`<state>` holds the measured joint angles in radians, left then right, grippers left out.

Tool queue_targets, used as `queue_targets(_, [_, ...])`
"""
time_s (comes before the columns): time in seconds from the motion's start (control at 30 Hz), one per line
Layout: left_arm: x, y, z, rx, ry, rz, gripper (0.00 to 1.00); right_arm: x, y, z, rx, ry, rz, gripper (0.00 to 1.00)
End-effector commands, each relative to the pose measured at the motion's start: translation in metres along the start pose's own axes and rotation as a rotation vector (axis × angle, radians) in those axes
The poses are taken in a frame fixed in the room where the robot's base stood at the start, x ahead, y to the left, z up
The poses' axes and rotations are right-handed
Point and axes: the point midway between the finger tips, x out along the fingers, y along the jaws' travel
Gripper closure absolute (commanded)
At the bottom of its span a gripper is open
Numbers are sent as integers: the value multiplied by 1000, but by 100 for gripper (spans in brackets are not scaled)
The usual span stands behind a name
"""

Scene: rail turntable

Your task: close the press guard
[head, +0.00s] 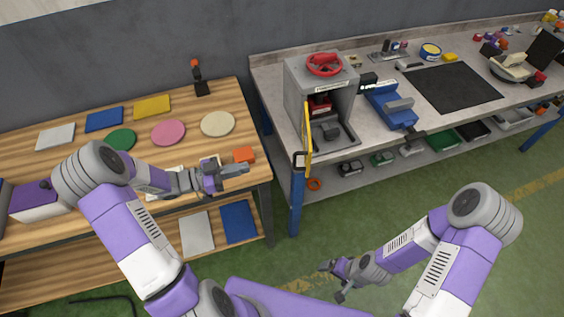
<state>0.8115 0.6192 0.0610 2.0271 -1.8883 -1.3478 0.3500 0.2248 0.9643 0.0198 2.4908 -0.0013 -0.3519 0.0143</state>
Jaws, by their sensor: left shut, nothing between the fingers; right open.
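The press (294,95) is a grey box with a red wheel (324,65) on top, standing at the near left corner of the grey workbench. Its guard (308,135), a yellow-framed panel, is swung open and sticks out toward me on the left side of the press front. The press opening shows a red part and a dark block inside. My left gripper (240,170) is shut and empty, over the front right edge of the wooden table, left of the guard and apart from it. My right gripper (335,283) is open and empty above the green floor, well away from the press.
A blue vise (388,105) stands right of the press, with a black mat (458,88) beyond. The wooden table (70,155) holds coloured discs and plates, and an orange block (244,155) near my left gripper. A gap separates the two tables. The floor in front is clear.

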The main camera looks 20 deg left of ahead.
Motion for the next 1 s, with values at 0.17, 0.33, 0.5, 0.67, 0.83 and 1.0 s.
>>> queue_targets(0.17, [-14,11,-7,34,-1,76,100,-1,0,0,0,0,0,11])
queue_targets(0.33, [2,14,-7,36,0,87,100,0,0,0,0,0,0,11])
queue_targets(0.5, [37,18,-7,35,0,88,100,0,0,0,0,0,0,11])
queue_targets(0.67, [72,20,-7,35,0,88,100,1,0,0,0,0,0,11])
queue_targets(0.83, [101,22,-6,34,-2,86,100,1,0,0,0,0,0,11])
queue_targets(1.0, [118,23,-6,36,-2,84,100,2,1,0,0,0,0,11])
